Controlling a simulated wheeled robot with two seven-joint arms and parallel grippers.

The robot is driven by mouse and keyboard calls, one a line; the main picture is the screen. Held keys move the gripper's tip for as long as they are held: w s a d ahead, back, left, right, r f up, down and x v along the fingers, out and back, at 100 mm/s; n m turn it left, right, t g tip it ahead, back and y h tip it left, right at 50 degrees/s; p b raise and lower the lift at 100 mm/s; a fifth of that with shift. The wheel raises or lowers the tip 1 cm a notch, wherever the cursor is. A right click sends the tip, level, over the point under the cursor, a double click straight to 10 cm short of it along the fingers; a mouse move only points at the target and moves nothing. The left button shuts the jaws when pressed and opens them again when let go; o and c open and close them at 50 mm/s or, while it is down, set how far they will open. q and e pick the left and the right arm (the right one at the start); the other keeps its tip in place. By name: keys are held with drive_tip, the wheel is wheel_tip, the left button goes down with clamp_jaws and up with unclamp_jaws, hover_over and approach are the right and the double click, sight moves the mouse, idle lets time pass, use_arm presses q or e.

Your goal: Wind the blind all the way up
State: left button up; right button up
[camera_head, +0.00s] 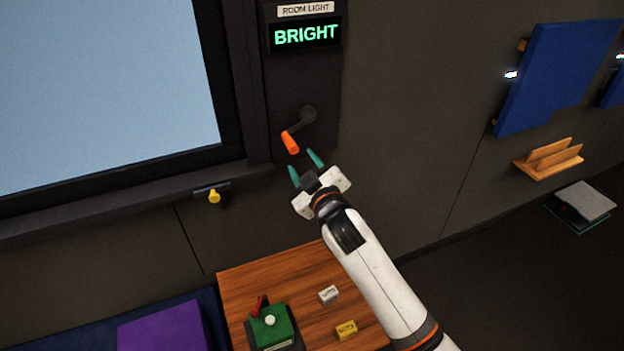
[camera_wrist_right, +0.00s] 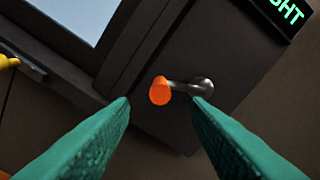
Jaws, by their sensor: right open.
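A crank with a dark arm (camera_head: 305,121) and an orange handle (camera_head: 289,143) is mounted on a dark wall panel below a display reading BRIGHT (camera_head: 307,34). The handle hangs to the lower left of the pivot. My right gripper (camera_head: 304,166) is open with teal fingers, just below the orange handle and apart from it. In the right wrist view the orange handle (camera_wrist_right: 160,91) shows between and beyond the open fingers (camera_wrist_right: 160,108). The window (camera_head: 100,90) at the left shows plain light blue; I see no blind across its visible part. My left gripper is not in view.
A yellow knob (camera_head: 214,196) sits on the wall under the window sill. Below is a wooden table (camera_head: 290,270) with a green box (camera_head: 272,328) and two small blocks. A blue panel (camera_head: 555,75) and a wooden holder (camera_head: 548,158) are on the wall at right.

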drive_tip(key=shift+v, duration=2.25)
drive_tip(key=s+d+f+m+g+h, duration=0.1)
drive_tip(key=d+f+g, duration=0.1)
drive_tip(key=f, duration=0.8)
drive_tip(key=d+f+m+g+h, duration=0.1)
drive_tip(key=d+f+g, duration=0.1)
drive_tip(key=f, duration=0.9)
drive_tip(key=s+d+f+m+g+h, duration=0.1)
drive_tip(key=s+d+f+g, duration=0.1)
drive_tip(key=s+f, duration=0.35)
drive_tip(key=s+d+f+m+g, duration=0.1)
drive_tip(key=s+d+f, duration=0.1)
drive_tip(key=f, duration=0.7)
drive_tip(key=s+d+f+g+h, duration=0.1)
drive_tip(key=s+d+f+g, duration=0.1)
drive_tip(key=s+f, duration=0.35)
drive_tip(key=s+d+f+m+g, duration=0.1)
drive_tip(key=s+d+f+g, duration=0.1)
drive_tip(key=s+f, duration=0.5)
drive_tip(key=s+d+f+m+g+h, duration=0.1)
drive_tip(key=s+d+f, duration=0.3)
drive_tip(key=s, duration=1.3)
drive_tip(key=s+d+f+m+g, duration=0.2)
drive_tip(key=s+d+f+g, duration=0.1)
drive_tip(key=s+f, duration=0.7)
drive_tip(key=s+g, duration=0.1)
drive_tip(key=s, duration=0.2)
drive_tip(key=shift+h, duration=0.3)
